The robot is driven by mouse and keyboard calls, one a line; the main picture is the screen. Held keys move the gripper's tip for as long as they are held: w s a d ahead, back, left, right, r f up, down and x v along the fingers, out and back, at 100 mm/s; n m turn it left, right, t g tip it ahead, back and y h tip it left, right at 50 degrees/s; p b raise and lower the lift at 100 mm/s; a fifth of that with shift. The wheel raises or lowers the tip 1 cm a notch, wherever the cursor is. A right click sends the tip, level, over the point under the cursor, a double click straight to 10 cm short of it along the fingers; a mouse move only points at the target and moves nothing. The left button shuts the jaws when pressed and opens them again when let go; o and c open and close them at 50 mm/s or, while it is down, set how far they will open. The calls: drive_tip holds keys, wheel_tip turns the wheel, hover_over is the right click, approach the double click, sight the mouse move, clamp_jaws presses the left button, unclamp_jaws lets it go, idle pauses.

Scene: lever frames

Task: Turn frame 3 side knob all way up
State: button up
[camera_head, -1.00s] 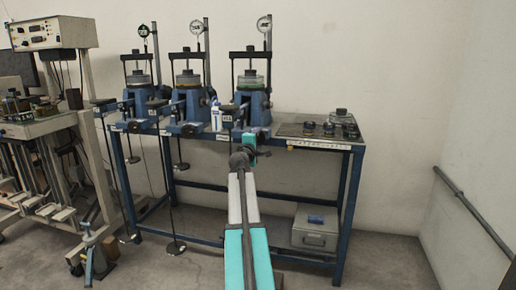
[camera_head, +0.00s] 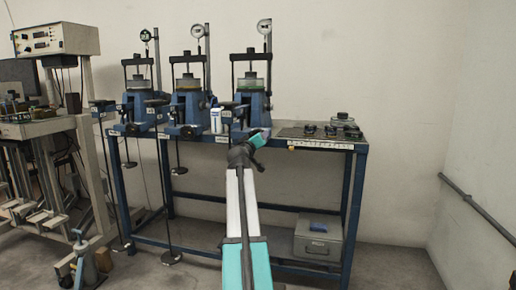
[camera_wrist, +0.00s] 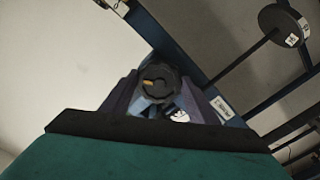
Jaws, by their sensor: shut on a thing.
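Frame 3, the rightmost blue lever frame (camera_head: 252,103), stands on the bench with a dial gauge above it. Its side knob (camera_wrist: 158,78) is round and black with a small yellow mark, and shows in the middle of the wrist view. My gripper (camera_wrist: 157,92) is shut on the knob, one dark finger on each side. In the head view my gripper (camera_head: 262,134) is at the frame's lower right, by the bench's front edge. There the knob is hidden by my gripper and arm.
Two similar frames (camera_head: 188,105) stand to the left, with hanging weights below. A tray (camera_head: 310,131) with several dark round parts lies right of frame 3. A black disc weight (camera_wrist: 281,24) shows in the wrist view.

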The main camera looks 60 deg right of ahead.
drive_tip(key=shift+f+m+b, duration=0.15)
drive_tip(key=shift+m+b, duration=1.25)
drive_tip(key=shift+m, duration=0.5)
drive_tip(key=o, duration=1)
drive_tip(key=shift+w, duration=0.1)
drive_tip(key=shift+o, duration=0.2)
drive_tip(key=shift+a, duration=0.1)
drive_tip(key=p+v, duration=0.4)
drive_tip(key=v, duration=0.9)
drive_tip(key=shift+a, duration=0.3)
